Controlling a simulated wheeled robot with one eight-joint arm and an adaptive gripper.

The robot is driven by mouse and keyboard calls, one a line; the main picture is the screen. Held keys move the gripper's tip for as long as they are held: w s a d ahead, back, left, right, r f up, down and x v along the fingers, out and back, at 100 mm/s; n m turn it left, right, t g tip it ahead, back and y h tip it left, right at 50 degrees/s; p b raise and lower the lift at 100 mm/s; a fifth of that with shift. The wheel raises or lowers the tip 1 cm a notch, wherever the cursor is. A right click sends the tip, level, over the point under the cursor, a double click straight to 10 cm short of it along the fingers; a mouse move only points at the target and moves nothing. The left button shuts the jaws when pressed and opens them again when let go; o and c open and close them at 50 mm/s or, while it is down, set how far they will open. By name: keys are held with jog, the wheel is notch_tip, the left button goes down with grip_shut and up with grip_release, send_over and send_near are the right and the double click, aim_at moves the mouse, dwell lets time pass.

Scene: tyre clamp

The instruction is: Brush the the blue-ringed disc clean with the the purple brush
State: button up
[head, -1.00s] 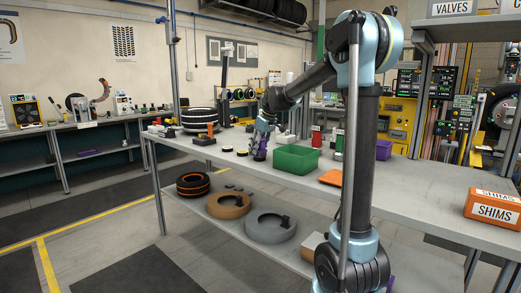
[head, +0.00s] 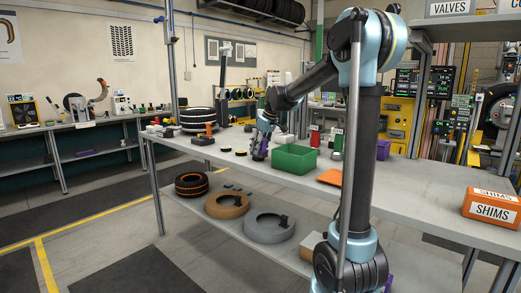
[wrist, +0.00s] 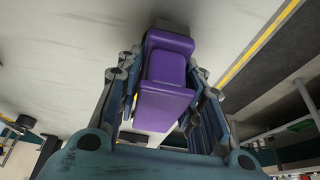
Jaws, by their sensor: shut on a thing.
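My gripper (head: 260,152) is low over the middle of the workbench, left of the green bin, pointing down. The wrist view shows its fingers (wrist: 165,78) shut on the purple brush (wrist: 168,72), one on each side of it. The brush's lower end is hidden from the wrist view, so I cannot tell whether it touches anything. Small dark discs (head: 241,153) lie on the bench just left of my gripper. They are too small to tell a blue ring on any of them.
The green bin (head: 296,159) stands just right of my gripper. An orange tool (head: 209,129) and a white-banded tyre (head: 198,119) are farther left. An orange flat piece (head: 330,177) lies to the right. The bench top (head: 400,195) is mostly clear at the front right.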

jog(key=shift+w+a, duration=0.5)
jog(key=shift+a, duration=0.15)
jog(key=shift+s+d, duration=0.75)
jog(key=shift+d, duration=0.2)
jog(key=shift+w+a, duration=0.75)
jog(key=shift+a, duration=0.2)
jog(key=shift+s+d, duration=0.35)
jog(key=shift+d, duration=0.15)
jog(key=shift+r, duration=3.5)
